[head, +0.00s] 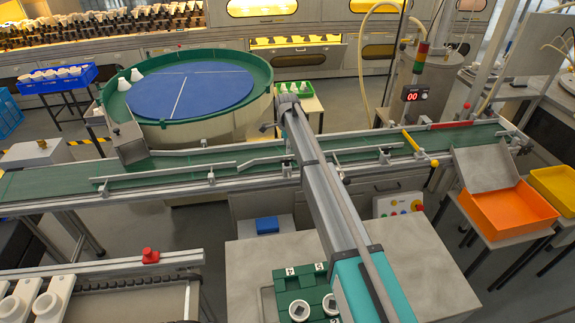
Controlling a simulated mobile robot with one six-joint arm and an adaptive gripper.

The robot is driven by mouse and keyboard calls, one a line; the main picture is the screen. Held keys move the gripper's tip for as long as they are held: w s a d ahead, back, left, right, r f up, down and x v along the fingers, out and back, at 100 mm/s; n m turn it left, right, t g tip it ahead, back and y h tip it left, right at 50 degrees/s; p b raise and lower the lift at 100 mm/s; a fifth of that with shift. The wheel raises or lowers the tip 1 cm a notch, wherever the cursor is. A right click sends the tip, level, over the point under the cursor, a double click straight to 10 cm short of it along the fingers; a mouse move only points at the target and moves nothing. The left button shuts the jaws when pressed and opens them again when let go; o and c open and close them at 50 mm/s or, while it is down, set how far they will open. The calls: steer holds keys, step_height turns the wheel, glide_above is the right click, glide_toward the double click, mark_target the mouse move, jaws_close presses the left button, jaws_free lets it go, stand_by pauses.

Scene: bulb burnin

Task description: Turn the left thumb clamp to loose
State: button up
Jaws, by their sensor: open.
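Several small upright clamp posts stand along the guide rails of the green conveyor. The leftmost post (104,188) is at the left end of the near guide rail, and another post (211,176) stands further right on it. More posts, such as one (385,155) right of my arm, hold the right-hand rail. I cannot tell which post is the left thumb clamp, or whether any is tight or loose. My arm reaches from the bottom across the conveyor, its far joint in front of the round feeder. My gripper does not show clearly; the arm seems to hide it.
The green conveyor (60,181) crosses the picture, with a round blue feeder table (190,90) behind it. An orange tray (510,210) stands at right. A red knob (150,255) sits on the near-left rail. A green numbered block (293,282) lies on the grey bench (425,265).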

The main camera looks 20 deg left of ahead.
mark_target(287, 160)
steer(key=shift+f+b, duration=3.3)
steer(key=shift+f, duration=0.3)
jaws_close()
